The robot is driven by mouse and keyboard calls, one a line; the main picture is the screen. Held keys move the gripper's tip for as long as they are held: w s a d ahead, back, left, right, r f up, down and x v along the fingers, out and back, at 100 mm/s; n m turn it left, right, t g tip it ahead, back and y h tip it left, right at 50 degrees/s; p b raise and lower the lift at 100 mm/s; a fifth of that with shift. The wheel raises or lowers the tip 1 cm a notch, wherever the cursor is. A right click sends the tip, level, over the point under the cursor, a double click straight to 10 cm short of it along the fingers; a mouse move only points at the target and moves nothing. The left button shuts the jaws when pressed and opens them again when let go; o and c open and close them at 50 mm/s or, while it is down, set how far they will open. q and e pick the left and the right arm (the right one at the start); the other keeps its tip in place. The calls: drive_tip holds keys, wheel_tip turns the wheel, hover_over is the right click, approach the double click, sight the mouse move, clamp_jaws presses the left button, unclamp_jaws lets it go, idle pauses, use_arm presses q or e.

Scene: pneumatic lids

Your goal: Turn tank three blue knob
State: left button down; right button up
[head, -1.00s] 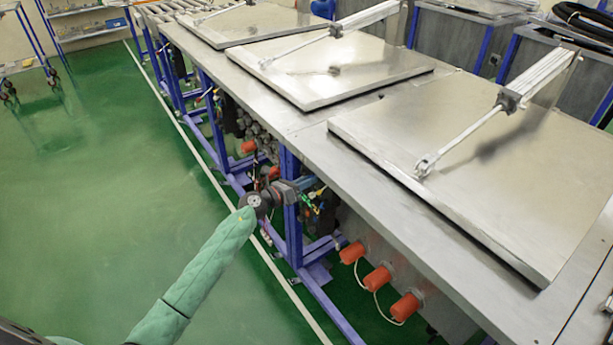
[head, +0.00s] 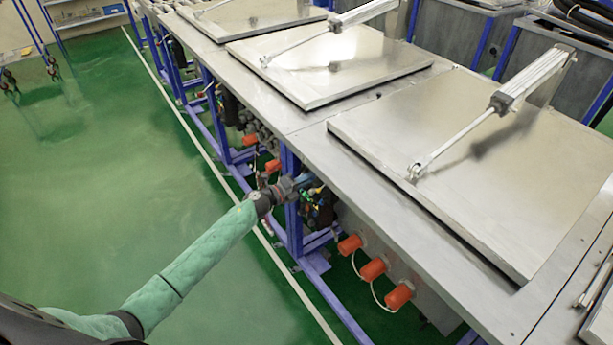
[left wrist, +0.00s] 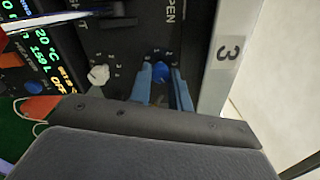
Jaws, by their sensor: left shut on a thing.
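The blue knob (left wrist: 161,72) is on a dark panel in the left wrist view, beside a white label with the number 3 (left wrist: 229,48). My left gripper (left wrist: 163,80) has its two bluish fingers on either side of the knob and is shut on it. In the head view my left gripper (head: 303,183) is at the side of the tank row, below the table edge; the knob is hidden there. My right gripper is not in view.
A white knob (left wrist: 98,75) and lit displays (left wrist: 42,52) are on the same panel. Orange plugs (head: 373,269) stick out of the tank side. Metal lids (head: 485,165) with pneumatic cylinders lie on the table top (head: 330,140). The green floor (head: 110,200) at left is clear.

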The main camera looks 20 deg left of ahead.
use_arm(q)
drive_tip(key=shift+n+p, duration=0.45)
drive_tip(key=shift+n, duration=0.65)
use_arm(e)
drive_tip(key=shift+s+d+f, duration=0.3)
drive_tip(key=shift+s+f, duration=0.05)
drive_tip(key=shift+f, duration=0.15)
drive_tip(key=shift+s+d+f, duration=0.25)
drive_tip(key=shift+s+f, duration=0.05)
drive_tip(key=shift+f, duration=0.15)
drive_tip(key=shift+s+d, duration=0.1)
use_arm(q)
drive_tip(key=c, duration=1.3)
unclamp_jaws()
drive_tip(key=b+v, duration=0.3)
drive_tip(key=v, duration=0.4)
drive_tip(key=shift+s+a, duration=0.3)
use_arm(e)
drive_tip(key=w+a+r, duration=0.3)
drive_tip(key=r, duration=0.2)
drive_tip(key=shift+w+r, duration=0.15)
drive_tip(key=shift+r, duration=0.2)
